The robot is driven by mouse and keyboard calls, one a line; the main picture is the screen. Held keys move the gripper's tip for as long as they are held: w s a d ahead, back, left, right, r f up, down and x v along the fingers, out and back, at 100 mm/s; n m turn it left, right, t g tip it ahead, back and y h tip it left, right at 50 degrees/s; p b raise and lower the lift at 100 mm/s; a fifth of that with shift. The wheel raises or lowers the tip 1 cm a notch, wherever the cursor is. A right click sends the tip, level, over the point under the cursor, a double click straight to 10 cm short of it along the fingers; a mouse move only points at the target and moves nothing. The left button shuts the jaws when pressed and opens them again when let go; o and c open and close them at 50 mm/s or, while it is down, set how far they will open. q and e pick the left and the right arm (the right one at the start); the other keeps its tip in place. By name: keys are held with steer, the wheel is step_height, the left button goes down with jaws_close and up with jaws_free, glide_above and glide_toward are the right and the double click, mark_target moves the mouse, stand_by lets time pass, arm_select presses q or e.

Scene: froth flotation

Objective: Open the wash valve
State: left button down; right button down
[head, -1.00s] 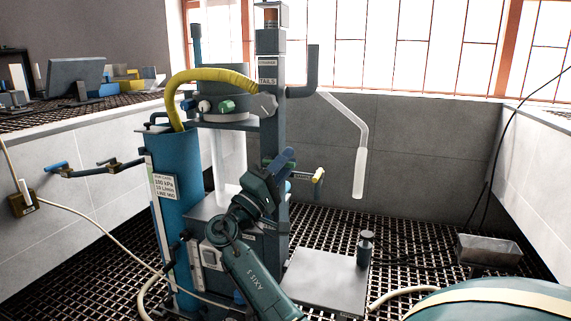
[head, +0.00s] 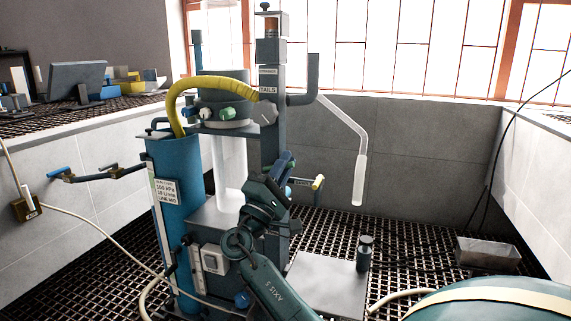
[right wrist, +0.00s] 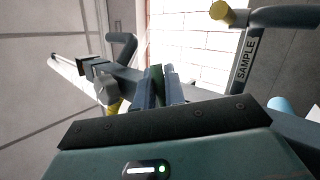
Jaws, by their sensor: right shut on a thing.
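The flotation machine stands in the middle of the head view, with a blue column (head: 174,165) on its left and a dark post (head: 271,115) labelled "TAILS". My right gripper (head: 284,166) is at the right side of the post, at mid height. In the right wrist view its fingers (right wrist: 160,87) are shut on a green handle (right wrist: 157,78), which stands up between them. I cannot read a label on this handle, and the gripper mostly hides it in the head view. My left gripper is out of view.
A yellow-tipped handle (head: 318,182) sticks out just right of my right gripper. A "SAMPLE" label (right wrist: 246,60) shows in the right wrist view. A yellow hose (head: 213,83) arches over the top. A clear tube (head: 359,178) hangs at the right.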

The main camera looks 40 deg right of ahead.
steer(key=shift+r+n+t, duration=0.25)
steer(key=shift+n+t, duration=0.45)
steer(key=shift+n, duration=0.1)
steer(key=c, duration=1.5)
jaws_free()
steer(key=shift+w, duration=0.1)
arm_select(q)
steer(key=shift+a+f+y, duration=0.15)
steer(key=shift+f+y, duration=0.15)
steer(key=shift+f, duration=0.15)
arm_select(e)
steer(key=shift+f, duration=0.15)
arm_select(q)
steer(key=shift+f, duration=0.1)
arm_select(e)
steer(key=v, duration=1.3)
